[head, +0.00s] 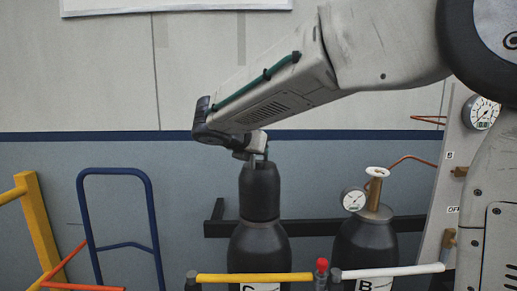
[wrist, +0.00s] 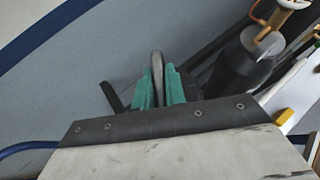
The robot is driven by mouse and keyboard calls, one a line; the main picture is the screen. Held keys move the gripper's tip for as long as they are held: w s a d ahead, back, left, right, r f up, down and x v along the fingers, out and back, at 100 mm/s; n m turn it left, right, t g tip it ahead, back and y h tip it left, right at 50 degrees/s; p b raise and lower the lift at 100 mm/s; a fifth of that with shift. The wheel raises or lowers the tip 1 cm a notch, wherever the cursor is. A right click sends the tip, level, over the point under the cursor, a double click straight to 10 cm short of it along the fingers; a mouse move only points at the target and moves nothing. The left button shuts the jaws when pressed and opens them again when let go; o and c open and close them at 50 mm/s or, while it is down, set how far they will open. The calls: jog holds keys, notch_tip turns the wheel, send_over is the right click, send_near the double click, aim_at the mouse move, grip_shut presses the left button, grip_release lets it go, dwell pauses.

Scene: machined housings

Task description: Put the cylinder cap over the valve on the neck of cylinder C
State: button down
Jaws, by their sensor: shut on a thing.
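The dark cylinder cap (head: 260,192) stands upright on top of the dark cylinder C (head: 258,247) in the head view. Its lower rim meets the cylinder's shoulder with no clear gap, though I cannot tell whether it is fully seated. The valve and neck of cylinder C are hidden. My gripper (head: 258,156) is directly above the cap, shut on its top. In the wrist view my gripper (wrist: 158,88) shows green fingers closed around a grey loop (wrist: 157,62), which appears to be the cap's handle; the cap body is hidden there.
Cylinder B (head: 375,245) stands to the right with a brass valve (head: 374,187) and a gauge (head: 354,199). A yellow bar (head: 255,278) and a white bar (head: 393,271) cross in front. A blue hoop frame (head: 118,172) and yellow rail (head: 38,225) stand left. A gauge panel is at right.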

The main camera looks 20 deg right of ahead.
jog(key=shift+f, duration=0.2)
jog(key=c, duration=1.4)
grip_release()
jog(key=shift+o, duration=0.2)
jog(key=shift+f, duration=0.1)
jog(key=v, duration=0.8)
